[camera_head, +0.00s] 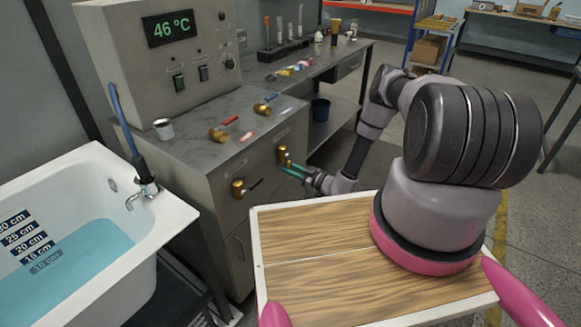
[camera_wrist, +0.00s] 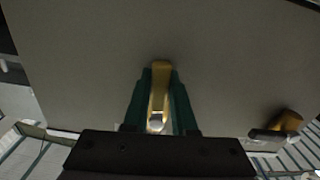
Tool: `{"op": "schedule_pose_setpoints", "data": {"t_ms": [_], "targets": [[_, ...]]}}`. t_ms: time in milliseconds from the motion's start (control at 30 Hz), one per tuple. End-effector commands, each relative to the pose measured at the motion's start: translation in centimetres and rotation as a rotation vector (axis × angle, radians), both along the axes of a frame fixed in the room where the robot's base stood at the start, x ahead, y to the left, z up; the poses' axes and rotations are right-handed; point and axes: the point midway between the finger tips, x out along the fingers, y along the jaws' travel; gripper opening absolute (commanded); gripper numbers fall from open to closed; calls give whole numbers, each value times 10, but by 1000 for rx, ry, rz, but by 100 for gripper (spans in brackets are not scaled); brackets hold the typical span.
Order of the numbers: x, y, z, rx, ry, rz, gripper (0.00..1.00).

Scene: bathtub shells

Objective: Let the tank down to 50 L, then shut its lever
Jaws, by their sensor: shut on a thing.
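My gripper (camera_head: 295,171) has teal fingers and reaches the front of the grey cabinet from the right. It is shut on the yellow lever of a brass valve (camera_head: 284,155); in the wrist view the lever (camera_wrist: 159,78) stands between the two fingers (camera_wrist: 158,100). A second brass valve (camera_head: 238,188) with a black handle sits lower left on the same front, and it also shows in the wrist view (camera_wrist: 287,121). The white tub (camera_head: 172,214) holds blue water (camera_head: 80,262), with its surface near the 15 and 10 cm labels. No litre scale is readable.
A panel (camera_head: 168,28) reads 46 °C. A dark bin (camera_head: 320,109) is under the bench.

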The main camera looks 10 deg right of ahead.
Motion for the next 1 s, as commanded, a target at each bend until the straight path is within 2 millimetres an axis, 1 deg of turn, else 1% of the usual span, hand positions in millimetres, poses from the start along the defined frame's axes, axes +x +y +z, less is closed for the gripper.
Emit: {"op": "schedule_pose_setpoints", "data": {"t_ms": [300,767,800,867,1000], "targets": [[-5,2,-2,64,70,-2,0],[-6,4,-2,73,78,0,0],[-6,4,-2,73,78,0,33],[-6,4,-2,72,78,0,55],[-6,4,-1,73,76,0,55]]}}
